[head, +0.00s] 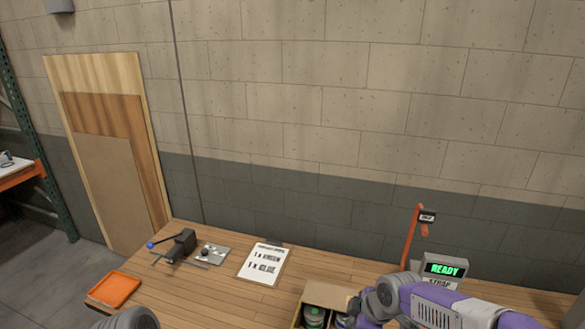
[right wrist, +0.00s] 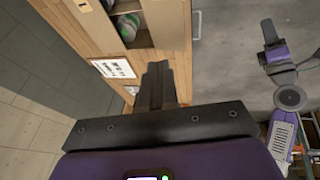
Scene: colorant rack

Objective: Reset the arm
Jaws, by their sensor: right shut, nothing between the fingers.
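My right gripper (right wrist: 155,72) shows in the right wrist view as dark fingers held together with nothing between them, over the edge of the wooden bench. In the head view my right arm (head: 435,305), purple and grey, comes in at the lower right, its grey joint beside the open box; its fingers do not show there. A grey rounded part of my left arm (head: 130,318) shows at the bottom edge of the head view. Another purple arm of mine (right wrist: 288,97) is at the right of the wrist view, with a small dark end part whose fingers are unclear.
The wooden bench (head: 215,290) holds an orange tray (head: 115,289), a dark clamp-like tool (head: 180,246), a printed card (head: 263,263) and an open cardboard box (head: 328,292) with cans. A display reading READY (head: 443,269) and an orange post (head: 411,235) stand right. Boards lean on the wall.

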